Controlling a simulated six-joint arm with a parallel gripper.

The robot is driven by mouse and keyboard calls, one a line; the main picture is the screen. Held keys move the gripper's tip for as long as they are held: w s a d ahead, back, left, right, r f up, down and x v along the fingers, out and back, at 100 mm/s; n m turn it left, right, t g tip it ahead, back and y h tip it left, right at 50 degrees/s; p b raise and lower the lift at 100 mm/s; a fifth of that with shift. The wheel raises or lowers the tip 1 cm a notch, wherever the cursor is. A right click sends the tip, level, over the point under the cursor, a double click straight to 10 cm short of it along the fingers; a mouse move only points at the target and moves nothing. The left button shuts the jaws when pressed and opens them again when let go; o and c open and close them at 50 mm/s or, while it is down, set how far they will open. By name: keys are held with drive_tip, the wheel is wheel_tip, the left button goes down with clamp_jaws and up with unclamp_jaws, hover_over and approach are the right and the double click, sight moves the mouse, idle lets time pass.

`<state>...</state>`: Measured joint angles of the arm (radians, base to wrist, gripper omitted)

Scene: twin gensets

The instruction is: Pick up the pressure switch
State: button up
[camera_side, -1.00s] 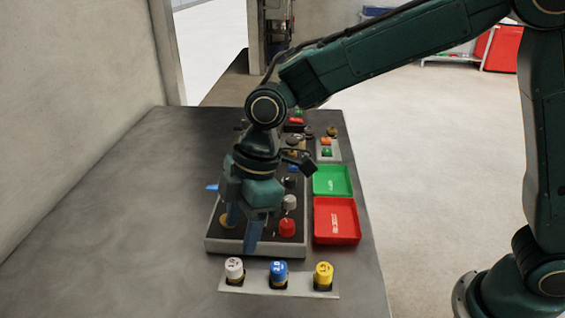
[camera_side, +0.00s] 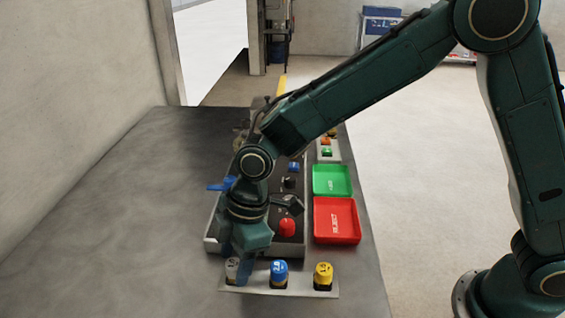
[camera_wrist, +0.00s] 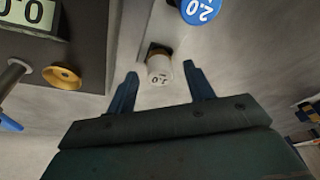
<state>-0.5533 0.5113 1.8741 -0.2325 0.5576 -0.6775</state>
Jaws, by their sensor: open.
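A white-capped cylinder marked 2.0, which looks like a pressure switch (camera_wrist: 159,70), stands at the left end of a pale strip (camera_side: 308,290) at the front of the bench. In the side view the white cap (camera_side: 232,268) is partly hidden by my gripper (camera_side: 238,272). In the wrist view my gripper (camera_wrist: 160,72) is open, with one blue finger to each side of the white cap and visible gaps between. A blue-capped one (camera_side: 279,272) and a yellow-capped one (camera_side: 323,273) stand on the same strip. The blue cap also shows in the wrist view (camera_wrist: 200,8).
Behind the strip is a dark panel with a red knob (camera_side: 287,227) and a blue lever (camera_side: 222,184). A brass knob (camera_wrist: 62,77) and a display (camera_wrist: 28,14) show in the wrist view. Red (camera_side: 336,221) and green (camera_side: 332,180) trays lie right. The bench's left side is clear.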

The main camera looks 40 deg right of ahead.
drive_tip(key=shift+x, duration=0.95)
drive_tip(key=shift+c, duration=0.4)
drive_tip(key=c, duration=1)
